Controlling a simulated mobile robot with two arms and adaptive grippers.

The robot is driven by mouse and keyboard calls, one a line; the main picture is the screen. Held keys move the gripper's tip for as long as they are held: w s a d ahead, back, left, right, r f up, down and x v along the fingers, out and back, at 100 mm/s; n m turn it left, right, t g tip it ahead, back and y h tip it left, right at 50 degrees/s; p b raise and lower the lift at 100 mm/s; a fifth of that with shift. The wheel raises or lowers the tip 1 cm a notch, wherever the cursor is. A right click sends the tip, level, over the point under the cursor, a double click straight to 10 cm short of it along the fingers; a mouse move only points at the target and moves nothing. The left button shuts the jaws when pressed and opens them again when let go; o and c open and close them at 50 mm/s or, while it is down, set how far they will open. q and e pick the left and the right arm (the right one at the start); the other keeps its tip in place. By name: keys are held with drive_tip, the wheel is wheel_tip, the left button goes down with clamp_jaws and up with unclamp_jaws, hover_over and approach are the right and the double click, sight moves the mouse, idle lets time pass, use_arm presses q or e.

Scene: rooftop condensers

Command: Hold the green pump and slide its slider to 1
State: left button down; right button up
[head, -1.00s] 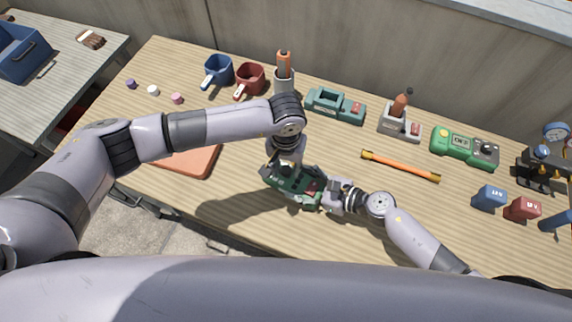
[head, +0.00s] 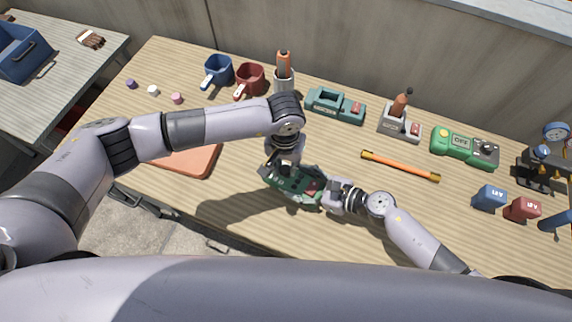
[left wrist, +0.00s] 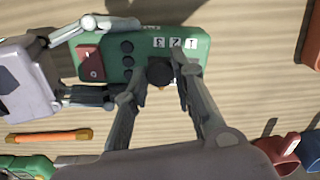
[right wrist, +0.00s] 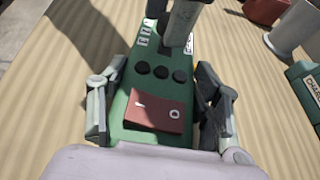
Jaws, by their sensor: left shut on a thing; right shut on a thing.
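The green pump (head: 300,187) is held a little above the front middle of the table, by its look. It has a red rocker switch (right wrist: 160,112), dark round buttons and white number labels. My right gripper (head: 326,197) is shut across the pump's body at the switch end; its fingers lie on both sides in the right wrist view (right wrist: 160,85). My left gripper (head: 284,168) comes down from above at the other end. In the left wrist view its fingers are around the dark slider knob (left wrist: 160,73), beside the labels. The slider's exact position is hard to tell.
An orange rod (head: 400,166) lies right of the pump. A teal charger (head: 335,107), a grey holder (head: 400,124), a green meter (head: 464,148) and two mugs stand behind. Blue (head: 489,197) and red (head: 521,209) batteries are at right. A terracotta board (head: 190,160) lies left.

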use_arm(q)
drive_tip(key=shift+w+a, duration=0.45)
drive_tip(key=shift+a, duration=0.4)
drive_tip(key=shift+w+a, duration=0.45)
drive_tip(key=shift+a, duration=0.35)
drive_tip(key=c, duration=1.3)
unclamp_jaws()
drive_tip(key=shift+c, duration=0.2)
wheel_tip(320, 180, up, 12)
use_arm(e)
drive_tip(key=shift+f, duration=0.1)
drive_tip(key=o, duration=1.8)
drive_tip(key=shift+o, duration=0.4)
drive_tip(key=o, duration=0.4)
drive_tip(key=shift+c, duration=0.2)
